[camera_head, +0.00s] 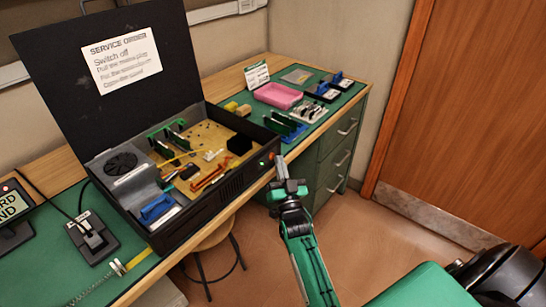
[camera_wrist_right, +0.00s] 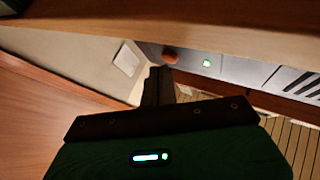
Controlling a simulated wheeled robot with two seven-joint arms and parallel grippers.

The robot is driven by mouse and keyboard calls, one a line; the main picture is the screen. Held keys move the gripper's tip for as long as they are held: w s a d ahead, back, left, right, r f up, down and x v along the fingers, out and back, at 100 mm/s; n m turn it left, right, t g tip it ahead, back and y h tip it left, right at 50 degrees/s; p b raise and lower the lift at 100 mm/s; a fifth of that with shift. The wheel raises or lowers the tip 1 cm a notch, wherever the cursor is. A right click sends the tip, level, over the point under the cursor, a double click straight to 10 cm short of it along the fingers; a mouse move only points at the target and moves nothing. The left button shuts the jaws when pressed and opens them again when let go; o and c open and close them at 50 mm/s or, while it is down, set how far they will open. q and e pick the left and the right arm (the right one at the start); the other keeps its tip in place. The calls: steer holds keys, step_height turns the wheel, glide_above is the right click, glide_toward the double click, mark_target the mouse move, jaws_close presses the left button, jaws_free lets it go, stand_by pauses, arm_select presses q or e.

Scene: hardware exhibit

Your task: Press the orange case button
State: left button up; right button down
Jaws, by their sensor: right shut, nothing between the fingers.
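The black case (camera_head: 215,190) stands open on the bench, its lid upright at the back. The orange button (camera_head: 271,156) is on the case's front face near its right end, beside a small green light (camera_head: 262,165). My right gripper (camera_head: 280,163) is shut and empty, with its tips close in front of the button. In the right wrist view the button (camera_wrist_right: 170,56) shows just beyond the fingertips (camera_wrist_right: 160,76), with the green light (camera_wrist_right: 206,62) to its right. I cannot tell whether the tips touch the button. My left gripper is not in view.
The bench (camera_head: 130,275) has a green mat. A switch box (camera_head: 92,238) sits at the left. A stool (camera_head: 212,240) stands below. A wooden door (camera_head: 470,110) is at the right; the floor before it is clear.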

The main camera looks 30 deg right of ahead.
steer(key=shift+w+a, duration=0.15)
steer(key=shift+w, duration=0.25)
stand_by(0.4)
steer(key=shift+s, duration=0.15)
steer(key=shift+s+d+p, duration=0.3)
steer(key=shift+s+d, duration=0.05)
steer(key=shift+s, duration=0.3)
steer(key=s, duration=0.1)
steer(key=s+d+p, duration=0.1)
steer(key=s, duration=0.1)
steer(key=s+d+p, duration=0.1)
steer(key=shift+s, duration=0.3)
stand_by(0.9)
